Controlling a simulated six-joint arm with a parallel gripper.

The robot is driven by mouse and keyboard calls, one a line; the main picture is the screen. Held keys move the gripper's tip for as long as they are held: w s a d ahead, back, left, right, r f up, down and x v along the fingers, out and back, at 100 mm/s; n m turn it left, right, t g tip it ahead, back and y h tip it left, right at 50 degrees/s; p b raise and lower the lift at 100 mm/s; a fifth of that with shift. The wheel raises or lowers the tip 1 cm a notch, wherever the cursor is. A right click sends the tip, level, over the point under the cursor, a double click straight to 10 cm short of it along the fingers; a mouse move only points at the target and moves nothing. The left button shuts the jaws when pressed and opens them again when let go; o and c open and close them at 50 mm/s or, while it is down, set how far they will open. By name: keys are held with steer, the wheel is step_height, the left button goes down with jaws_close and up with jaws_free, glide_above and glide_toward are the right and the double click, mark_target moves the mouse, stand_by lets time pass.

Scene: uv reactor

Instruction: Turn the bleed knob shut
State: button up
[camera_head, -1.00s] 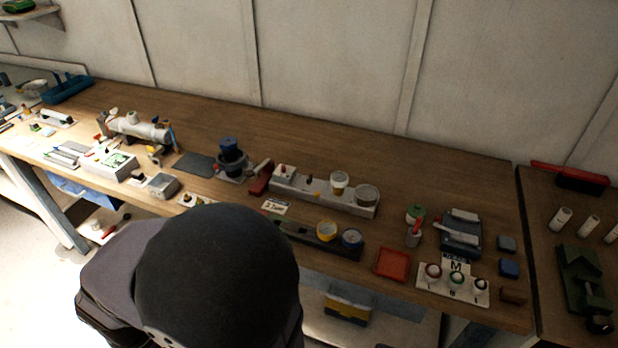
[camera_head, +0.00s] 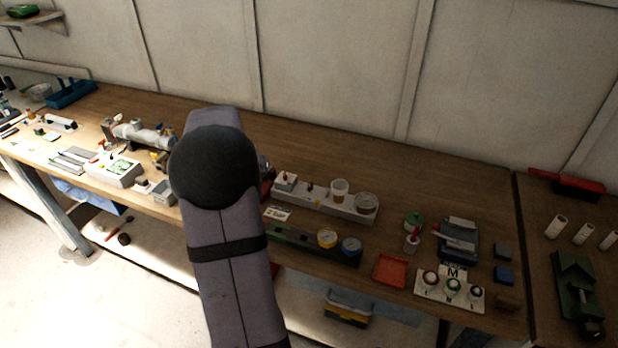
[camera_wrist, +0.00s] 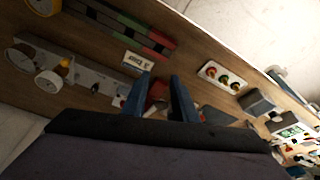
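A white horizontal cylinder (camera_head: 146,134), which looks like the reactor, lies at the left of the bench in the head view, with small coloured fittings around it. I cannot tell which small knob there or elsewhere is the bleed knob. My gripper (camera_wrist: 162,82) shows in the wrist view as two blue fingers spread apart above the bench, with a clear gap. A red object (camera_wrist: 157,92) shows between and beyond the fingers, and no grip on it is visible. In the head view my arm hides the gripper and part of the bench.
A grey rack (camera_head: 308,199) with round cups stands right of my arm, behind a dark bar (camera_head: 300,241). A small white label card (camera_wrist: 138,60) and a white plate with coloured buttons (camera_wrist: 222,77) show in the wrist view. A red tray (camera_head: 391,270) lies farther right.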

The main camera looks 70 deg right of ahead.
mark_target(310, 184)
steer(key=s+d+r+m+g+h, duration=0.15)
steer(key=s+d+m, duration=0.25)
steer(key=s+d, duration=0.8)
steer(key=shift+t, duration=0.25)
steer(key=shift+w+p+x, duration=0.25)
steer(key=shift+p+x, duration=0.35)
steer(key=shift+x, duration=0.6)
steer(key=shift+w+p+x, duration=0.2)
steer(key=shift+p+x, duration=0.35)
steer(key=shift+x, duration=0.65)
steer(key=shift+w+p+x, duration=0.25)
steer(key=shift+p+x, duration=0.35)
steer(key=shift+x, duration=0.6)
steer(key=shift+d, duration=0.15)
jaws_close()
